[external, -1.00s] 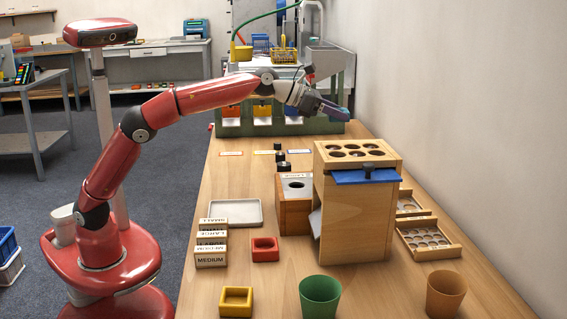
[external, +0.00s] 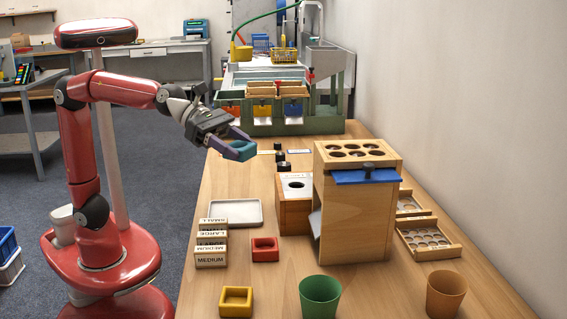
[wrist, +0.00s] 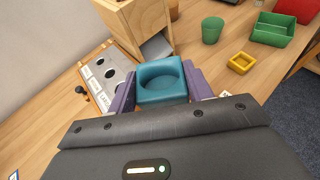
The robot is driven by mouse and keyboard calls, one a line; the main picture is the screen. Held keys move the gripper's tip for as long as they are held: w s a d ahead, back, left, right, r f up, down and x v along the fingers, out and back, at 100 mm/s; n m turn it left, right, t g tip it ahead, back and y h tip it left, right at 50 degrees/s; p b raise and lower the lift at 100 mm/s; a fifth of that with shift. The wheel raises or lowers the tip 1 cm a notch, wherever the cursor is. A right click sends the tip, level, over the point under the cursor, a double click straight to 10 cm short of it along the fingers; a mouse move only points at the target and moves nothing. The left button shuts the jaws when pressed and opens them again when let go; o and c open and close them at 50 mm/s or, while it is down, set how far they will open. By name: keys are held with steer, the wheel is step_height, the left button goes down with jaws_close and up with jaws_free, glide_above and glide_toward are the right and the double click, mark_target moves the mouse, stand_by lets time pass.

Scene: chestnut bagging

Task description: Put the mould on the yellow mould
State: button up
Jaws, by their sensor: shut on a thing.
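My gripper (external: 232,146) has purple fingers and is shut on a teal mould (external: 241,151), held in the air above the left part of the table. In the wrist view the teal mould (wrist: 162,75) sits between the two fingers, its round hollow showing. The yellow mould (external: 236,301) is a small square open block on the table near the front left, well apart from my gripper. It also shows in the wrist view (wrist: 241,63), right of the held mould. Its hollow looks empty.
A red mould (external: 265,249) lies behind the yellow one. Labelled wooden blocks (external: 211,243) and a grey tray (external: 236,212) stand at left. A tall wooden box (external: 352,222) stands at right. Green (external: 320,297) and orange (external: 445,294) cups are in front. Table around the yellow mould is clear.

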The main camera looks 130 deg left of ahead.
steer(key=d+f+m+h, duration=0.1)
steer(key=d+m+h, duration=0.15)
steer(key=d, duration=0.75)
steer(key=m+g+h, duration=0.8)
steer(key=m+h, duration=0.4)
steer(key=m, duration=0.1)
glide_above(237, 293)
step_height(237, 293, down, 7)
steer(key=shift+f+b, duration=0.85)
steer(key=shift+f, duration=2.95)
steer(key=o, duration=1)
steer(key=shift+f, duration=0.15)
